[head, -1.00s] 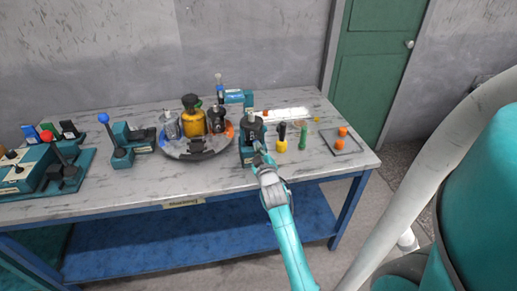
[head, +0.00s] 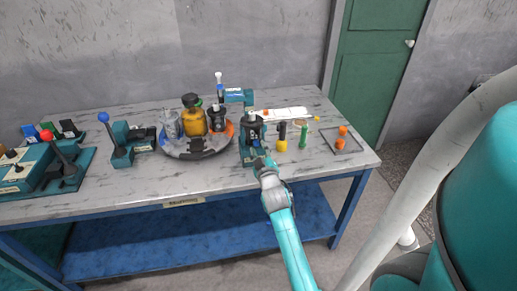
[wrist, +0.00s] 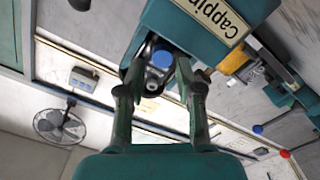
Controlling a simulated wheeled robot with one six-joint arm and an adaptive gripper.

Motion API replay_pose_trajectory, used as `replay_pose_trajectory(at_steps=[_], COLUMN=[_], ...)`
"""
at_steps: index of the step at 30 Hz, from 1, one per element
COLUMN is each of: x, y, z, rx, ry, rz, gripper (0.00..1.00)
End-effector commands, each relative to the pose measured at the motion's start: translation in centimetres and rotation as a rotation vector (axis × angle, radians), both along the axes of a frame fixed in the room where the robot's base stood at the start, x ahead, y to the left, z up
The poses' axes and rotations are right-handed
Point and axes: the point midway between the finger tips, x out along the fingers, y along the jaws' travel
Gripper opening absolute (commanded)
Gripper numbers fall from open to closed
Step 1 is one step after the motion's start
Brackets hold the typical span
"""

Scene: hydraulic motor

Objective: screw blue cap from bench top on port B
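A teal fixture lettered "Cappin…" (wrist: 213,14) fills the top of the wrist view. In the head view it stands at the bench's front edge (head: 248,153), with a dark motor body (head: 252,132) on it. A blue cap (wrist: 161,58) shows at the fixture's near side, with a dark and metal round part just below it in the picture. My gripper (wrist: 158,72) has its two fingers spread on either side of the cap and this part, with narrow gaps visible. In the head view my gripper (head: 262,163) is just in front of the fixture; its fingertips are hard to make out.
A round tray (head: 195,154) with bottles stands left of the fixture. Black-yellow (head: 282,141) and green (head: 303,137) pieces stand to the right, beside a flat plate (head: 350,146) with orange parts. Lever units (head: 125,145) stand farther left. The bench front is bare.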

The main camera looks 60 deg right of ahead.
Motion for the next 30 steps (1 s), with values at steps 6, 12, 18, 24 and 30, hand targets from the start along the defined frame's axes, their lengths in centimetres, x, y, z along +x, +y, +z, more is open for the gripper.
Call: replay_pose_trajectory(at_steps=[6,12,18,24,30], x=[-0.8,-1.3,-1.3,-1.3,-1.3], y=[0.9,1.5,1.5,1.5,1.5], z=[-0.1,0.0,0.0,0.0,0.0], rx=[0.000,-0.001,0.000,0.000,0.000], ry=[0.002,0.001,0.000,0.000,0.000], rz=[0.000,0.000,0.000,0.000,0.000], gripper=[0.35,0.35,0.35,0.65,0.65])
